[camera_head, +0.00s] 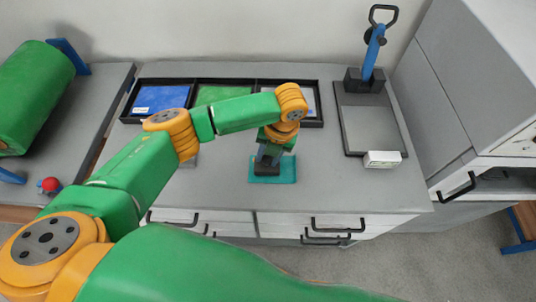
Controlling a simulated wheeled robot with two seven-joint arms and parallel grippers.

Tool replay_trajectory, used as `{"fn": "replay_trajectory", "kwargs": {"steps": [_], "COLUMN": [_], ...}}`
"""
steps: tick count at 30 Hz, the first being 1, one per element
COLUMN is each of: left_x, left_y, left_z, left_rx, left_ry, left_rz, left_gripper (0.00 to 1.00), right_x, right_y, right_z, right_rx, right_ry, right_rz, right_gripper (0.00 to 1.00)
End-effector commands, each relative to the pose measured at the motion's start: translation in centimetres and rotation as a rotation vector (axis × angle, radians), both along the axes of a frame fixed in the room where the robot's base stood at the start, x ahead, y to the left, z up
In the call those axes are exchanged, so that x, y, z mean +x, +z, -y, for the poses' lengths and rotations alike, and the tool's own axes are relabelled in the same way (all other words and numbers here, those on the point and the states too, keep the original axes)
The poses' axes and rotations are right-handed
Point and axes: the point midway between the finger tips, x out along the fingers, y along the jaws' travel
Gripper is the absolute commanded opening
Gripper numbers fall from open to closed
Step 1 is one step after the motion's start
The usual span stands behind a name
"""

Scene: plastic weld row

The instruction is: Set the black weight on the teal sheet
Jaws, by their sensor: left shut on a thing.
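The teal sheet (289,173) lies flat on the grey worktop near its front middle. My left gripper (268,159) points down over the sheet and is shut on the black weight (266,170). The weight is over the sheet, with teal showing around it on the sides and front. I cannot tell whether its underside touches the sheet. My wrist and the gripper hide the weight's upper part and the back of the sheet. My right gripper is not in view.
A black tray (124,114) with blue, green and pale sheets stands behind. At the right is a press-like device with a blue post (373,55), a grey plate (374,128) and a small white box (383,159). Worktop (335,185) right of the sheet is clear.

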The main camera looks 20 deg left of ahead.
Motion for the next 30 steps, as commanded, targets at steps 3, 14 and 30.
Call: {"fn": "replay_trajectory", "kwargs": {"steps": [3,14,30], "left_x": [0.0,0.0,0.2], "left_y": [-0.1,0.2,11.5], "left_z": [0.0,0.0,2.2], "left_rx": [0.0,0.0,0.001], "left_ry": [0.0,0.0,-0.001], "left_rz": [0.0,0.0,0.002], "left_gripper": [0.58,0.66,0.66], "right_x": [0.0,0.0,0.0], "right_y": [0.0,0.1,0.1], "right_z": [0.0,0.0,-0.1], "right_rx": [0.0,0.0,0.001], "right_ry": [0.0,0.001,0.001], "right_rz": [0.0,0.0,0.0], "right_gripper": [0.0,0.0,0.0]}}
